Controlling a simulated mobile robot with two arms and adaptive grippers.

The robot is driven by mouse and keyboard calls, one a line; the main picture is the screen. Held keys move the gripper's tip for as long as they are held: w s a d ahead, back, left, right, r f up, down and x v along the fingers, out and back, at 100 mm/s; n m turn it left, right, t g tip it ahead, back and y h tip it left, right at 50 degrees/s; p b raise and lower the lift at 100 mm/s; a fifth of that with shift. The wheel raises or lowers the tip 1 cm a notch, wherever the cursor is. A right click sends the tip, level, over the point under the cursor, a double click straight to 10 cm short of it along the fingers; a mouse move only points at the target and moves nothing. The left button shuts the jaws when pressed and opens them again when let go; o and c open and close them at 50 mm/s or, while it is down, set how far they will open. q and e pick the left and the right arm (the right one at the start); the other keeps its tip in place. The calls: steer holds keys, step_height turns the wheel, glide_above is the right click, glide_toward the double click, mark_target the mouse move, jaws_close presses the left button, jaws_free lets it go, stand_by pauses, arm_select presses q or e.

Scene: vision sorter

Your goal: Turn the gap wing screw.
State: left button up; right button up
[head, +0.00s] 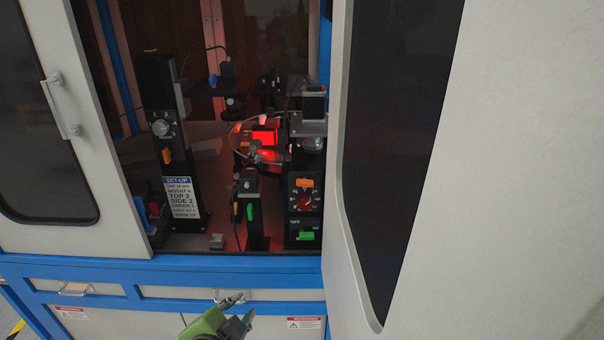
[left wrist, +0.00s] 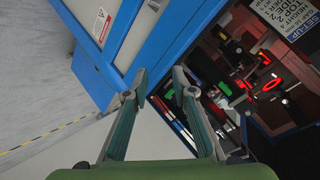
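Several small coloured handles show inside the open cabinet, and I cannot tell which is the gap wing screw. An orange handle (head: 167,155) is on the left black post, and a green handle (head: 250,211) is on the middle post. A set-up placard (head: 182,196) stands at the left; its top line seems to give a gap value. My left gripper (head: 244,306) is outside, below and in front of the cabinet's sill. In the left wrist view its two fingers (left wrist: 159,77) are apart with nothing between them. My right gripper is not in view.
The blue sill (head: 200,271) runs below the opening. A large open door (head: 400,140) blocks the right side, and another door (head: 45,130) stands at the left. A red-lit device (head: 265,136) and a dial box (head: 304,200) crowd the interior.

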arm_select(q)
steer(key=w+d+r+m+t+h, duration=0.2)
steer(key=w+d+r+m+t, duration=0.15)
steer(key=w+r+m, duration=0.45)
steer(key=m+t+h, duration=0.2)
steer(key=m+h, duration=0.1)
steer(key=m, duration=0.2)
glide_toward(303, 185)
steer(key=p+x, duration=0.3)
steer(key=x, duration=0.6)
steer(key=shift+w+d+p, duration=0.1)
steer(key=shift+d+p, duration=0.05)
steer(key=shift+p, duration=0.25)
steer(key=shift+w, duration=0.15)
jaws_close()
